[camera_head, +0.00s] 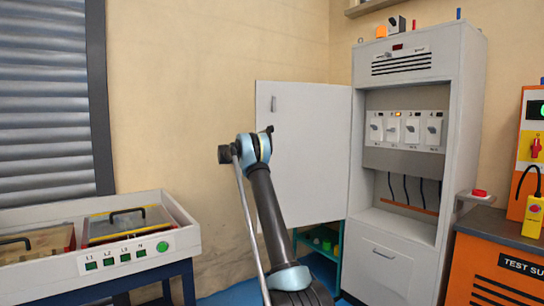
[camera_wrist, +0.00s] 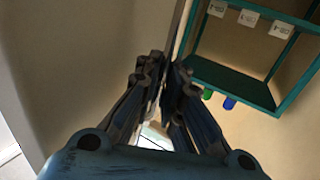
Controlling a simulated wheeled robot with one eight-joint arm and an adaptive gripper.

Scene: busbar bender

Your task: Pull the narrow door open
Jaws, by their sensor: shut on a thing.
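The narrow door (camera_head: 312,150) is a pale grey panel on the left side of the tall grey cabinet (camera_head: 455,150). It stands swung wide open to the left, with the cabinet interior exposed. A small dark handle (camera_head: 273,103) is near its upper left edge. My arm stands in front of the door's left edge and hides part of it; my gripper is not clear in the head view. In the wrist view my gripper (camera_wrist: 163,78) has its dark fingers close together at a thin pale edge, seemingly the door's. The exact contact is hidden between the fingers.
A teal shelf (camera_wrist: 235,88) with labels stands beyond the fingers; it also shows low behind the door in the head view (camera_head: 322,240). A workbench with a framed tray (camera_head: 95,262) is at left. An orange test cabinet (camera_head: 505,265) is at right.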

